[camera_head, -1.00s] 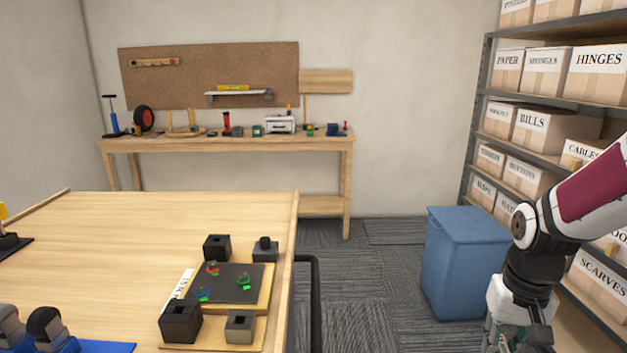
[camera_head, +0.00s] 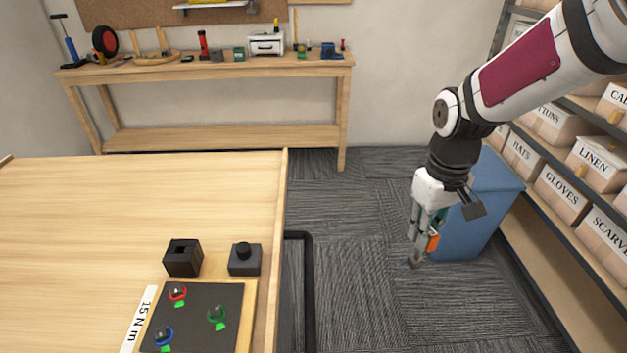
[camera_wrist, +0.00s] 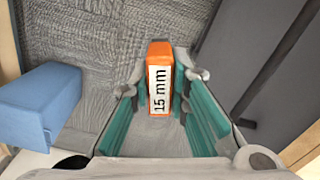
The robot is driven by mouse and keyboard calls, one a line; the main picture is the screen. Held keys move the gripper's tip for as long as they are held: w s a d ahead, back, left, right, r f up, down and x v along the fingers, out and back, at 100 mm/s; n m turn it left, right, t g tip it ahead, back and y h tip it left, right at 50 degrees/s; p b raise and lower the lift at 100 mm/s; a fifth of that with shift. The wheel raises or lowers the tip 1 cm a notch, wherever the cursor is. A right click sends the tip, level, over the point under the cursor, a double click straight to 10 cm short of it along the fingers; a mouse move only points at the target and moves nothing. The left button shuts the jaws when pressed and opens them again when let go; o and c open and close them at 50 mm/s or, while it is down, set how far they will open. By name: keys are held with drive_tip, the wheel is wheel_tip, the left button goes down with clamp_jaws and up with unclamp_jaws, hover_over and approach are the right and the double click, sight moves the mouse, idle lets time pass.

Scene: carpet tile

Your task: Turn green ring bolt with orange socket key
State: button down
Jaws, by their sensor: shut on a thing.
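My gripper (camera_head: 428,238) is shut on the orange socket key (camera_head: 433,243). It holds the key over the carpet, to the right of the table. In the wrist view the orange socket key (camera_wrist: 160,90) sits between the green finger pads, with a white label reading "15 mm". The green ring bolt (camera_head: 217,314) stands on the right of a dark plate (camera_head: 198,327). A red ring bolt (camera_head: 178,293) and a blue ring bolt (camera_head: 163,336) are on the same plate. My gripper is well apart from the plate.
A black block with a hole (camera_head: 183,259) and a block with a knob (camera_head: 245,259) stand behind the plate. A "15 N m" label (camera_head: 139,322) lies at its left. A blue bin (camera_head: 485,215) stands close behind my gripper. Shelves with boxes are at the right.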

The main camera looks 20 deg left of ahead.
drive_tip(key=s+a+r+n+p, duration=0.8)
drive_tip(key=s+a, duration=0.4)
drive_tip(key=a, duration=0.2)
drive_tip(key=s+a+r+n+p, duration=0.8)
drive_tip(key=s+a+r+n, duration=0.2)
drive_tip(key=s+a, duration=0.3)
drive_tip(key=shift+a+n, duration=0.3)
drive_tip(key=shift+a, duration=0.45)
drive_tip(key=shift+f, duration=0.15)
